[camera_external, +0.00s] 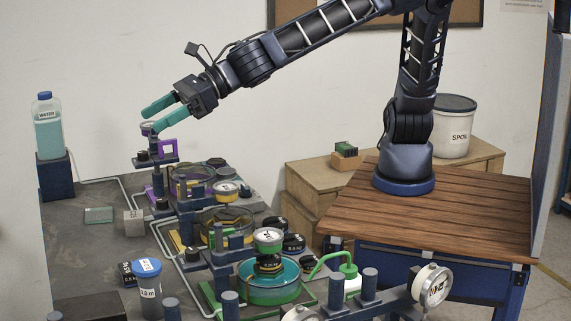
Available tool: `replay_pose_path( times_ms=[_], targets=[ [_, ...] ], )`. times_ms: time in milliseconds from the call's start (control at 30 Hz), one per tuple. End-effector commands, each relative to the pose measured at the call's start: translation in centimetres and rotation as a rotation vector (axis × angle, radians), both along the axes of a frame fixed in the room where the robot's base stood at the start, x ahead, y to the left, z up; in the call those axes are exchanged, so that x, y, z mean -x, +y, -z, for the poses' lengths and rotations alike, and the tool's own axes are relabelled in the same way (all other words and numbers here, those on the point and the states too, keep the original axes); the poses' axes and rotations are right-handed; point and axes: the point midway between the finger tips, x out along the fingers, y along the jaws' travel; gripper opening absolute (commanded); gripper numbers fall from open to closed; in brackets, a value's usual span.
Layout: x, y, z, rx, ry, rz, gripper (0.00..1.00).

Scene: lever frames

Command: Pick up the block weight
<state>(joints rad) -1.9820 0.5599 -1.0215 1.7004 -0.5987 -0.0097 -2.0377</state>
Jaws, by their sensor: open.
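A grey block (133,222) with dark markings stands on the dark bench top at the left; it looks like the block weight, but its markings are too small to read. My gripper (150,119) has two teal fingers, spread apart and pointing down to the left. It is open, well above and slightly right of the grey block, and not touching it. The lower fingertip is close to a small round-topped part (148,128) on the rear lever frame; I cannot tell whether they touch.
Lever frames with round pans, such as a teal one (270,290), fill the bench's middle. Dark round weights (292,243) lie among them. A blue-lidded jar (147,275) stands in front. A water bottle (47,125) stands on a blue block at far left. A flat greenish plate (98,215) lies nearby.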

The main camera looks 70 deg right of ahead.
Motion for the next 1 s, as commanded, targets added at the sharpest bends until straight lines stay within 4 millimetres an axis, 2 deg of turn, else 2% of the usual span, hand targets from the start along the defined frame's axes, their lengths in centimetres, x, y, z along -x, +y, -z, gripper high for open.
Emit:
replay_pose_path(
  times_ms=[33, 267, 600, 700, 833, 1000],
  targets=[
    [-0.4, -0.3, 1.5, 0.007, -0.001, 0.009, 0.73],
    [-0.5, -0.4, 7.8, 0.006, 0.0, 0.01, 0.73],
    [-0.6, -0.5, 21.3, 0.005, 0.001, 0.012, 0.73],
    [-0.6, -0.5, 24.8, 0.005, 0.002, 0.011, 0.73],
    [-0.6, -0.4, 27.8, 0.002, 0.003, 0.011, 0.73],
    [-0.8, -0.2, 29.4, -0.002, 0.004, 0.01, 0.73]
  ],
)
